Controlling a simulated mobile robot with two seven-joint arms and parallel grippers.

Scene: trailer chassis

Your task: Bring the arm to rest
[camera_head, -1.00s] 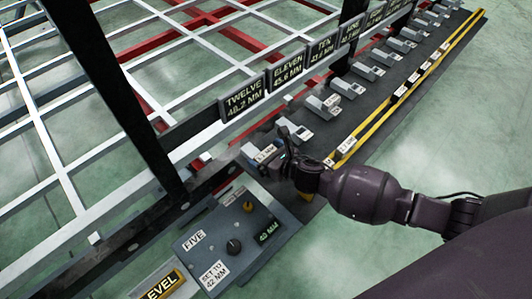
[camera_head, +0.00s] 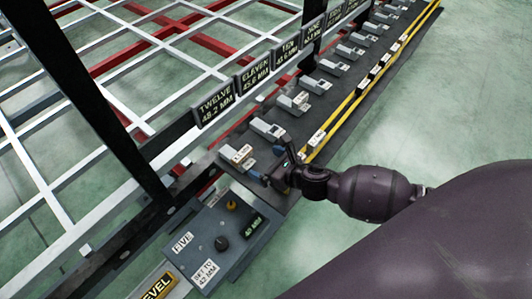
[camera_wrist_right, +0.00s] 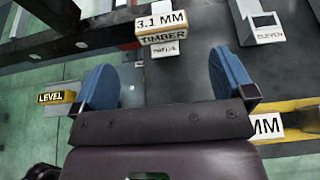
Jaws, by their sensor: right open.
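My right arm (camera_head: 375,193) is dark purple and reaches in from the right in the head view. Its gripper (camera_head: 268,168) hangs near the near end of the dark rail, just right of the end grey block with a pale label (camera_head: 237,157). In the right wrist view the two blue fingers of the gripper (camera_wrist_right: 163,78) stand wide apart with nothing between them. Beyond them is a block labelled TIMBER and 3.1 MM (camera_wrist_right: 163,35), apart from the fingers. My left gripper is not in view.
A grey control box marked FIVE (camera_head: 215,240) stands below the gripper, with a LEVEL sign (camera_head: 158,287) beside it. Several grey blocks and number signs, including TWELVE (camera_head: 216,106), line the rail. A yellow strip (camera_head: 365,90) edges it. Green floor (camera_head: 450,110) at right is clear.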

